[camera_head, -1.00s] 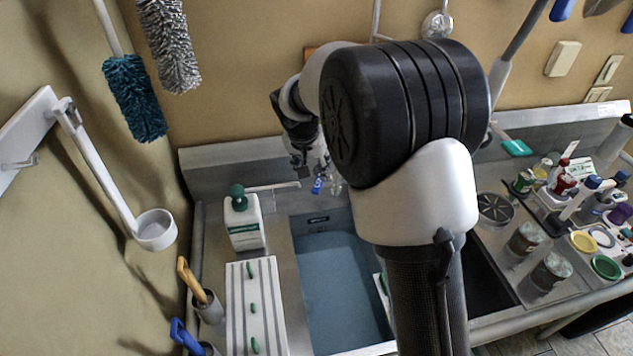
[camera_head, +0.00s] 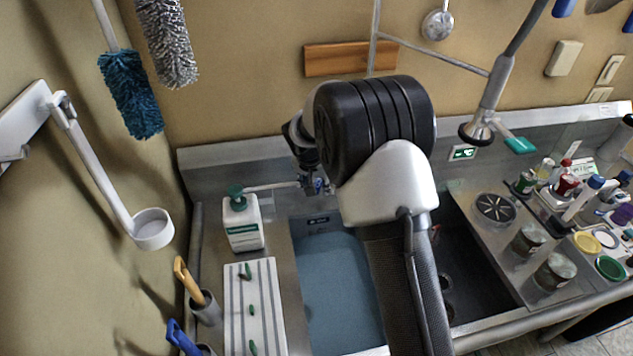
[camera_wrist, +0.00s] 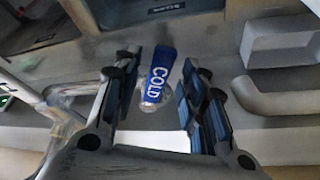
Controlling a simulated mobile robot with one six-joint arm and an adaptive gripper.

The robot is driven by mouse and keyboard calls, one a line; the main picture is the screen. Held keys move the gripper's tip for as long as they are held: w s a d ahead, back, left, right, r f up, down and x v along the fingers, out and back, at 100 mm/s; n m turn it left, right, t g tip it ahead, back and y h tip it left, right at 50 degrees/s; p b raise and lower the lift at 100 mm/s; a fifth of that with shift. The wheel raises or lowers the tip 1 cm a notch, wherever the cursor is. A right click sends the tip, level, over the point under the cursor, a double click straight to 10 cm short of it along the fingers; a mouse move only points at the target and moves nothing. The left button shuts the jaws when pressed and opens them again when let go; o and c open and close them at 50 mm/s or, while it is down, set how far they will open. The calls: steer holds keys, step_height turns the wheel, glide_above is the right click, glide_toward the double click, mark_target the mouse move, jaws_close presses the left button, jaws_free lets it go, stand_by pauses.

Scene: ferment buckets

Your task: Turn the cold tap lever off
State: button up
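The cold tap lever (camera_wrist: 159,75) is a blue handle with white COLD lettering in the wrist view. It stands between the two dark, blue-padded fingers of my gripper (camera_wrist: 157,86), with a gap visible on each side. The gripper is open. In the head view the blue lever (camera_head: 318,186) is a small patch behind the sink, right at my gripper (camera_head: 312,182). My arm hides part of the tap there, and the fingertips are too small to make out.
A sink basin with bluish water (camera_head: 345,285) lies below the tap. A hanging spray head (camera_head: 478,130) is on the right. Jars and bottles crowd the far right.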

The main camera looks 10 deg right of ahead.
jaws_close()
stand_by(0.4)
steer(key=shift+s+d, duration=0.1)
steer(key=shift+s+d+n+p, duration=0.15)
steer(key=shift+d+n+p, duration=0.25)
steer(key=shift+n, duration=0.3)
steer(key=shift+o, duration=0.5)
jaws_free()
